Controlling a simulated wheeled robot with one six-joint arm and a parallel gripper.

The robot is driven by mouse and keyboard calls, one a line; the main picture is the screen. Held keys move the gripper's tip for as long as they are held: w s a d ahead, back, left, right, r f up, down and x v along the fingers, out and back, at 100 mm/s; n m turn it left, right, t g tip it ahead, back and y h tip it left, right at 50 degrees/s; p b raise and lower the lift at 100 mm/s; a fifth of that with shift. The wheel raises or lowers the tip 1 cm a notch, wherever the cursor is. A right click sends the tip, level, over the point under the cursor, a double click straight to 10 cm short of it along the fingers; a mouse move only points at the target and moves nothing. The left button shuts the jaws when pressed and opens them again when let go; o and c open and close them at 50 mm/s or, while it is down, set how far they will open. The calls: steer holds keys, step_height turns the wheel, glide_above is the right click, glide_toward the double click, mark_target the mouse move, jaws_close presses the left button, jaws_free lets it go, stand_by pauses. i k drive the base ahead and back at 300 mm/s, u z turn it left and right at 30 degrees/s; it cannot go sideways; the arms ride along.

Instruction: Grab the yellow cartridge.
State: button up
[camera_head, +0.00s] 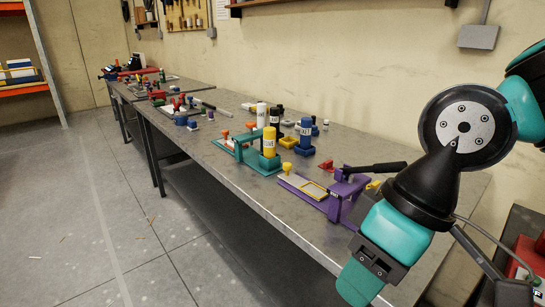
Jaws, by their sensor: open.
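The yellow cartridge (269,144) is an upright cylinder with a small white label. It stands at the near end of a teal fixture (246,153) on the grey workbench, and its foot is partly hidden by the fixture. My arm comes in from the right edge, to the right of the cartridge and well apart from it. I cannot make out my gripper's fingertips in this view.
White (261,115), black (278,117) and blue (305,135) cylinders stand close behind and beside the yellow cartridge. A purple fixture (345,196) with a black lever stands to the right. The bench's front strip (240,180) is clear. More fixtures crowd the far left.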

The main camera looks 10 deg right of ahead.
mark_target(269, 133)
steer(key=u, duration=1.45)
steer(key=i, duration=1.8)
steer(key=z, duration=0.95)
steer(key=i, duration=0.85)
steer(key=z, duration=0.85)
